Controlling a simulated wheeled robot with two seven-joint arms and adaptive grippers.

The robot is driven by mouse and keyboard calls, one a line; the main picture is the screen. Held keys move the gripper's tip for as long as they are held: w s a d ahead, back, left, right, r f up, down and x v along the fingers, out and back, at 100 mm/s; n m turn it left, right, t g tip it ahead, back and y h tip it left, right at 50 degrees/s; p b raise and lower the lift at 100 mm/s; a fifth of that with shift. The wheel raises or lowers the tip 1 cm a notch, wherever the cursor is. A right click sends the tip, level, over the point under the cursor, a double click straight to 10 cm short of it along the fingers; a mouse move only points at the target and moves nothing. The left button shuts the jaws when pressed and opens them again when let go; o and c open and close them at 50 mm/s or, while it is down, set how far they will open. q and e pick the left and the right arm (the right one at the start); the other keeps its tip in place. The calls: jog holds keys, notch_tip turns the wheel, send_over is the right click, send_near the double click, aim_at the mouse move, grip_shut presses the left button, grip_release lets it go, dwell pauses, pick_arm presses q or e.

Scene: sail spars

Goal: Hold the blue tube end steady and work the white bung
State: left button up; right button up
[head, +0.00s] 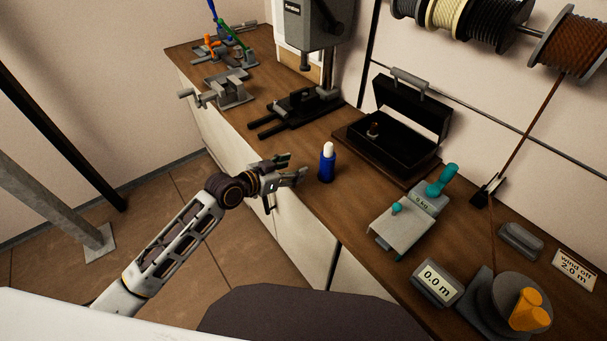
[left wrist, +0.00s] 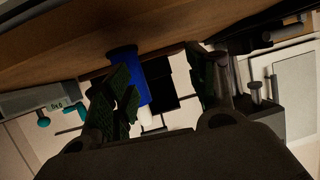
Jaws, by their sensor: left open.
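The blue tube (head: 326,167) stands upright on the wooden bench near its front edge, with the white bung (head: 328,147) at its top. My left gripper (head: 295,168) is open and empty, just left of the tube, with its fingers pointing towards it. In the left wrist view the picture is upside down; the blue tube (left wrist: 139,88) is partly hidden behind the left-hand finger of my gripper (left wrist: 160,78). The white bung (left wrist: 146,117) shows below it there. A gap shows between tube and fingers in the head view. My right gripper is not in view.
An open black case (head: 398,139) stands behind the tube. A grey plate (head: 402,228) with teal knobs lies to its right. A black clamp fixture (head: 300,108) and a grey vise (head: 228,92) are farther left. Bare bench surrounds the tube.

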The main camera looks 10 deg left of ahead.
pick_arm(q)
jog(key=h, duration=0.2)
send_near(321, 170)
jog(key=shift+w+d+m+g, duration=0.3)
jog(key=shift+w+d+m, duration=0.1)
jog(key=shift+w+d, duration=0.65)
jog(key=shift+w, duration=0.1)
jog(key=shift+x, duration=3.85)
jog(key=shift+f, duration=0.1)
jog(key=c, duration=1.2)
jog(key=shift+f+y, duration=0.2)
jog(key=shift+y, duration=0.1)
jog(key=o, duration=1.2)
jog(key=shift+o, duration=0.8)
jog(key=shift+r, duration=0.1)
